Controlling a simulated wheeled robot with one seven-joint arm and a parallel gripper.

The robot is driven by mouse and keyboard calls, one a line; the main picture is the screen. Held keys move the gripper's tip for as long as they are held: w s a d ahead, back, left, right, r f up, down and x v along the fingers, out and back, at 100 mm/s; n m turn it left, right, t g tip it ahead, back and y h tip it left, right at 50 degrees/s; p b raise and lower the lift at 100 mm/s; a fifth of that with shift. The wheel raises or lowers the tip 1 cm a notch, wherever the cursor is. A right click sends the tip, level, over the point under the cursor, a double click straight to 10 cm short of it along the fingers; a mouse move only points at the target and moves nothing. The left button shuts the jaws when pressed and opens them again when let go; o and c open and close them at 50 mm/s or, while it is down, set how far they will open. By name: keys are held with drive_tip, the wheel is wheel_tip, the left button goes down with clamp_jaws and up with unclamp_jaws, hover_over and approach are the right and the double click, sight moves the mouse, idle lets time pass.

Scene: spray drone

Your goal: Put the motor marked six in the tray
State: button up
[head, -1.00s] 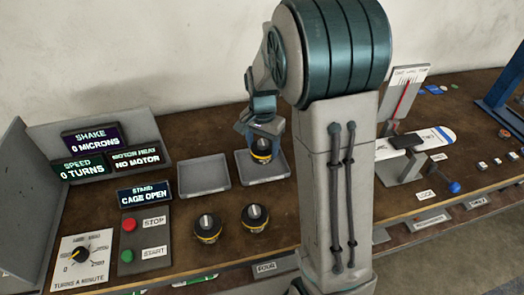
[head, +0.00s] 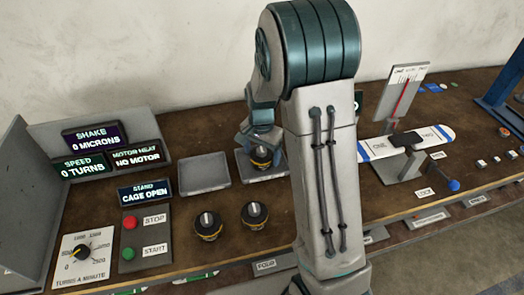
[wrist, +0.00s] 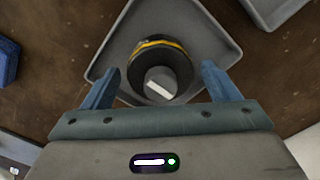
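A black motor with a yellow band and pale shaft (head: 261,157) stands upright in the right-hand grey tray (head: 279,172). Its number is not readable. In the wrist view the motor (wrist: 155,52) sits inside the tray (wrist: 212,38), between and slightly beyond my fingertips. My gripper (wrist: 162,85) is open, with a gap on each side of the motor; in the head view it (head: 262,146) is right at the motor. Two similar motors stand on the bench in front, a left one (head: 208,229) and a right one (head: 254,218), their marks unreadable.
A second grey tray (head: 203,172) is empty, left of the motor's tray. A button panel (head: 145,238), dial (head: 84,258) and displays stand at left. A balance stand with a propeller (head: 437,133) is right of my arm. My arm hides the bench's middle.

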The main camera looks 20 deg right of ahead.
wheel_tip(320, 180, up, 12)
drive_tip(key=s+r+n+t, duration=0.3)
drive_tip(key=s+n, duration=0.6)
drive_tip(key=s, duration=1.2)
drive_tip(key=shift+r, duration=0.3)
